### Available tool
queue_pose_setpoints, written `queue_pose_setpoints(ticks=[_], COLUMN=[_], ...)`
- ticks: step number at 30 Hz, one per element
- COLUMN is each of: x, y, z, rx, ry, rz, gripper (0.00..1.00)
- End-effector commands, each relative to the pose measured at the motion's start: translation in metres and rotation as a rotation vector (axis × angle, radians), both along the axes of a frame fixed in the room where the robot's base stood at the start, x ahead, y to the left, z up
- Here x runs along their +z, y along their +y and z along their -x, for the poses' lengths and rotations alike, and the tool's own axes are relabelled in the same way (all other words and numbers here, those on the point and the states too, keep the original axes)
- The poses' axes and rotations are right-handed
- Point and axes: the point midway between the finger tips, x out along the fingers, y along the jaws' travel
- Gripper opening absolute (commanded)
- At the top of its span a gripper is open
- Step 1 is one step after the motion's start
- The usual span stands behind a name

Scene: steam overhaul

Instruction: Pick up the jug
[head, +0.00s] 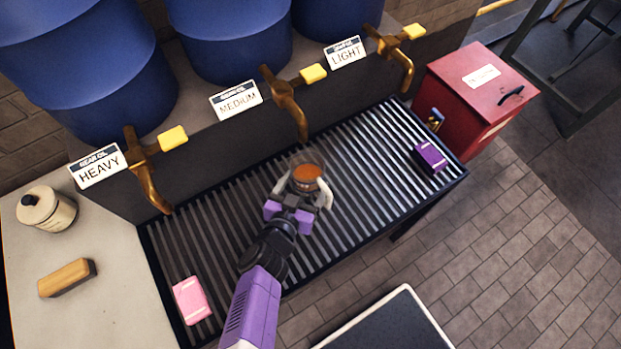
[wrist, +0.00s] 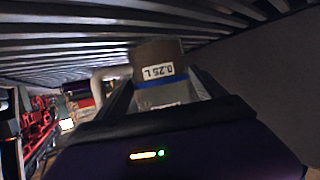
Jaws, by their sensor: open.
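The jug (head: 307,174) stands on the slatted rack below the MEDIUM tap. It is a small clear vessel with orange-brown liquid in it. In the wrist view the jug (wrist: 158,62) shows a "0.25 L" label and a blue band, and appears upside down.
Brass taps, such as the MEDIUM one (head: 287,103), hang over the rack (head: 220,228). A pink block (head: 191,300) and a purple block (head: 429,157) lie on the rack. A red box (head: 475,95) stands at right. A cream canister (head: 47,209) and a brush (head: 67,278) sit at left.

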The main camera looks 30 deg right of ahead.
Motion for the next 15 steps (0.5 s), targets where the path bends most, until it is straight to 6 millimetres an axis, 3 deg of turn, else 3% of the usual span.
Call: queue_pose_setpoints(ticks=[6,13,15], x=[-0.0081,-0.0091,-0.009], y=[-0.0152,-0.0154,-0.0153], z=[-0.0127,-0.0134,-0.0134], rx=[0.001,0.002,0.002], ry=[0.001,0.001,0.001], rz=[-0.002,-0.002,-0.002], gripper=[0.8,0.8,0.68])
